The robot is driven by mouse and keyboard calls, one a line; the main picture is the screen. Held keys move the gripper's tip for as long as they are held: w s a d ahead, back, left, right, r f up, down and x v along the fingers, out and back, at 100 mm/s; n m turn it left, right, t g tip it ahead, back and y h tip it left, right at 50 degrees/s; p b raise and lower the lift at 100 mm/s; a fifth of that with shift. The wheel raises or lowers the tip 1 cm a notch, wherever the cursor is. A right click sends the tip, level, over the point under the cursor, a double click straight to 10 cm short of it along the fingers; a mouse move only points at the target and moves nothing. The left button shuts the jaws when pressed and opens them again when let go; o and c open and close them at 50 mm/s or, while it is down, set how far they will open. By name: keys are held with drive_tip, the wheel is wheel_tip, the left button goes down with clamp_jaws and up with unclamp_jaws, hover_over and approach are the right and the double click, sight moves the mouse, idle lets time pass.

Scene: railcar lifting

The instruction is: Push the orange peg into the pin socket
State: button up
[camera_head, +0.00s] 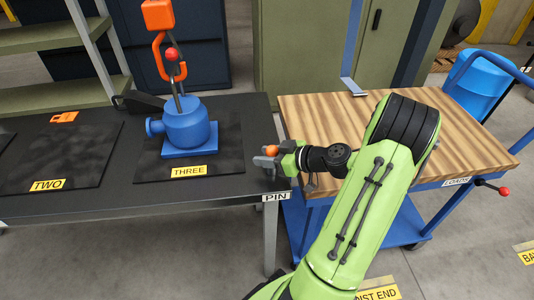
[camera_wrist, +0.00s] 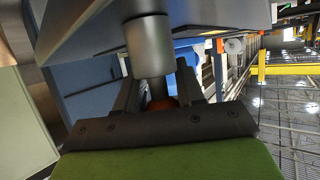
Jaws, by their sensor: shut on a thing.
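My gripper (camera_head: 268,160) is at the right end of the dark table, above the PIN label (camera_head: 277,196). Its fingers are closed around the orange peg (camera_head: 271,150), of which only a small orange part shows. In the wrist view, my gripper (camera_wrist: 160,85) has the peg's orange part (camera_wrist: 163,103) low between its two dark fingers. A narrow grey shaft runs from there to a wider grey cylinder (camera_wrist: 147,45), which looks like the pin socket. How deep the shaft sits in it cannot be told. The socket is not clear in the head view.
A blue fitting (camera_head: 187,127) stands on pad THREE, with an orange hook and shackle (camera_head: 160,55) above it. A wood-topped blue cart (camera_head: 320,115) stands close on the right, beneath my arm.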

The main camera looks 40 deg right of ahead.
drive_tip(key=shift+f, duration=0.1)
drive_tip(key=o, duration=1.2)
drive_tip(key=p+v, duration=0.4)
drive_tip(key=v, duration=1.1)
drive_tip(key=shift+s, duration=0.35)
drive_tip(key=shift+d, duration=0.1)
